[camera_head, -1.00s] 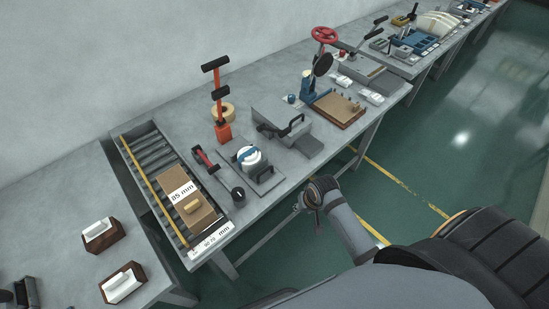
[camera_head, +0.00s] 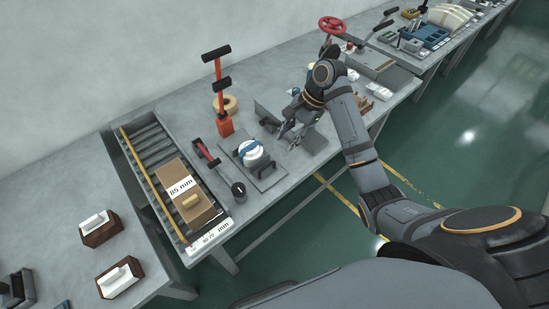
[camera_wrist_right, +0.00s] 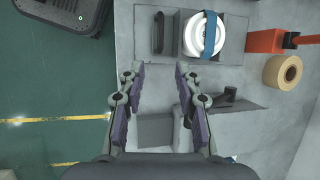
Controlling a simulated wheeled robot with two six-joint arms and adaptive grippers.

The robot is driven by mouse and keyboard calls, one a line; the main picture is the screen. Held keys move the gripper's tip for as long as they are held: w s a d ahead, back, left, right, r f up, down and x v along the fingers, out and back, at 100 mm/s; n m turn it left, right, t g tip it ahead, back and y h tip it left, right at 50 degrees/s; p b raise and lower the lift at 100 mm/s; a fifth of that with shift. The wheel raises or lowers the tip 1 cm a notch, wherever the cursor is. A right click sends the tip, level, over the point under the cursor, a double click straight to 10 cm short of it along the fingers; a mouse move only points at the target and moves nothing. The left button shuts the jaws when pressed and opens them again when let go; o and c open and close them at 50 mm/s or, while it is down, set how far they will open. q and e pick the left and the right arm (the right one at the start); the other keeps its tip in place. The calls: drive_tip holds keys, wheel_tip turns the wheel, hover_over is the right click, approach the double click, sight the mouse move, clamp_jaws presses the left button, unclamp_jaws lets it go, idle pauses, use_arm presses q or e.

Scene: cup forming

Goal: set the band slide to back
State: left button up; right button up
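A white round part with a blue band (camera_head: 251,153) across it sits on a grey plate near the bench's front edge. It also shows at the top of the right wrist view (camera_wrist_right: 205,36), beside a dark bar-shaped handle (camera_wrist_right: 158,32). I cannot tell for sure which piece is the band slide. My right gripper (camera_head: 285,132) hangs over the bench just right of this plate. In the wrist view its two fingers (camera_wrist_right: 160,70) are apart with nothing between them, short of the plate. The arm hides part of the grey block device behind it. My left gripper is not in view.
A roller tray (camera_head: 148,140) holding a brown box (camera_head: 186,195) stands left. An orange post with black handles (camera_head: 222,100), a tan tape roll (camera_wrist_right: 282,71) and a black knob (camera_head: 238,191) are close by. Further stations line the bench at the upper right.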

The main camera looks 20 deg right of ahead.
sight(271, 162)
drive_tip(key=x, duration=1)
drive_tip(key=shift+w, duration=0.1)
clamp_jaws()
drive_tip(key=shift+r, duration=0.1)
